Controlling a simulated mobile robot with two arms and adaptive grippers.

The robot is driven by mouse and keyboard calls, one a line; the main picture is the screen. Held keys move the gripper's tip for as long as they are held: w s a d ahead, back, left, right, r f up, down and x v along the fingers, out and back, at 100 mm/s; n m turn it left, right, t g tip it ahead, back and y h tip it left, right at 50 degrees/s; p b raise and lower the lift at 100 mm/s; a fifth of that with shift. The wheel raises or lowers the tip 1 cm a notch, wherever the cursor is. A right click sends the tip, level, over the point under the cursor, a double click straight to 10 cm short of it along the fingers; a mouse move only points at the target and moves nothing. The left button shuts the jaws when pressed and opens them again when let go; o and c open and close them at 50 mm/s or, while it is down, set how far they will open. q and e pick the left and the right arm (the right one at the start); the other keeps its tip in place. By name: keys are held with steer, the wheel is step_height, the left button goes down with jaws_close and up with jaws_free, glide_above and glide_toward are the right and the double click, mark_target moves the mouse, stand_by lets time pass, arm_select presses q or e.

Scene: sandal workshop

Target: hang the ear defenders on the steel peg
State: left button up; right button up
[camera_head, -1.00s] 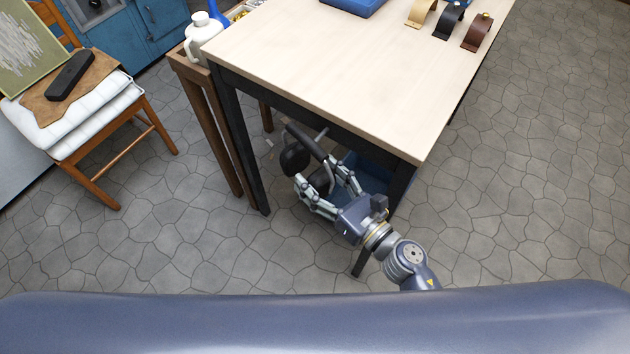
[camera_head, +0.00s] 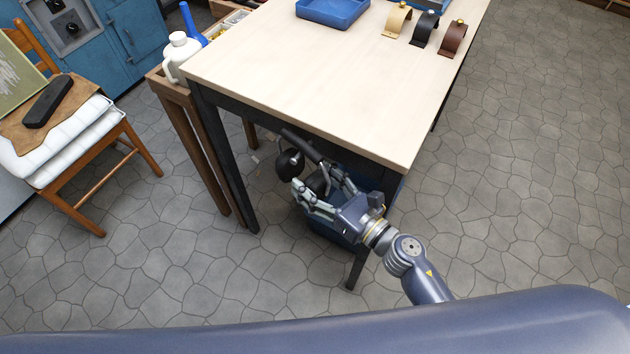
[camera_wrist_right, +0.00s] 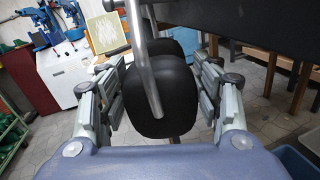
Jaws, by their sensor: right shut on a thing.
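The ear defenders (camera_head: 290,164) are black, with a dark headband and a thin steel wire, and hang in the air beside and partly below the table's front edge. My right gripper (camera_head: 312,188) is shut on them. In the right wrist view the right gripper (camera_wrist_right: 160,92) has its fingers on either side of a black ear cup of the ear defenders (camera_wrist_right: 160,100). A bent steel rod crosses that cup, and a second cup shows behind it. I cannot clearly make out the steel peg in either view. My left gripper is not in view.
The pale table (camera_head: 310,90) stands over the hand, its dark leg (camera_head: 366,240) close to my right arm. A blue bin (camera_head: 325,226) is on the floor under it. A wooden stand with a white jug (camera_head: 179,55) is at the left. Floor to the right is clear.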

stand_by(0.4)
steer(key=o, duration=1.3)
steer(key=shift+s+d+f, duration=0.1)
steer(key=shift+s+d, duration=0.25)
steer(key=shift+s, duration=0.05)
steer(key=v, duration=0.7)
